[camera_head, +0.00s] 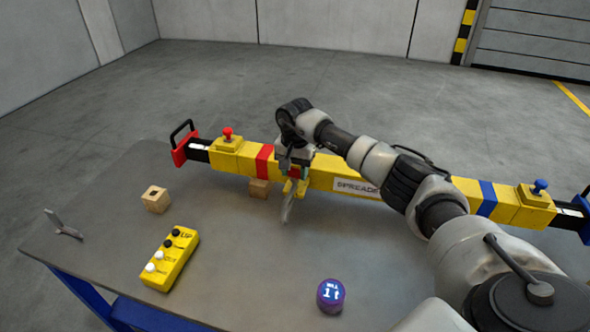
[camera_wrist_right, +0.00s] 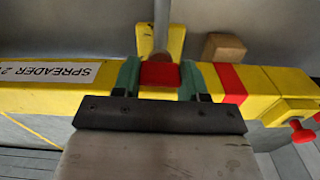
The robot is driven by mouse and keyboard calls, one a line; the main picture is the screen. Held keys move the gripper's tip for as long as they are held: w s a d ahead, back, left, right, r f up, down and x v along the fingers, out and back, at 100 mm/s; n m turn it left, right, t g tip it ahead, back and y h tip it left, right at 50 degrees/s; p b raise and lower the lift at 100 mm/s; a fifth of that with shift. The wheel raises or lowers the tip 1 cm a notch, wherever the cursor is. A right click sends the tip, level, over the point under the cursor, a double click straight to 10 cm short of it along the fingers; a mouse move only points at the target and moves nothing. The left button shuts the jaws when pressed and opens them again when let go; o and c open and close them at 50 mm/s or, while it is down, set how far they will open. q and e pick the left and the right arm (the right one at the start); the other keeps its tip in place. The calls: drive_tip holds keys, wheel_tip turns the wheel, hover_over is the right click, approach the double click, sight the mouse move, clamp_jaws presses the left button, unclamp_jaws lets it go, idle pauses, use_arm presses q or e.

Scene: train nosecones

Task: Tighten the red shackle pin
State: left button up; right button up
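A grey metal shackle (camera_head: 288,207) hangs or lies just in front of the beam below the gripper. Its join to the pin is partly hidden. My left gripper is not in view.
A yellow control box (camera_head: 170,260), a wooden block with a hole (camera_head: 155,199), a purple round weight (camera_head: 331,295) and a small grey metal piece (camera_head: 62,226) are on the grey table (camera_head: 235,270). The beam also carries a red knob (camera_head: 227,134) and a blue knob (camera_head: 540,186).

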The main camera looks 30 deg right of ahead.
drive_tip(key=shift+c, duration=0.7)
drive_tip(key=shift+m, duration=0.3)
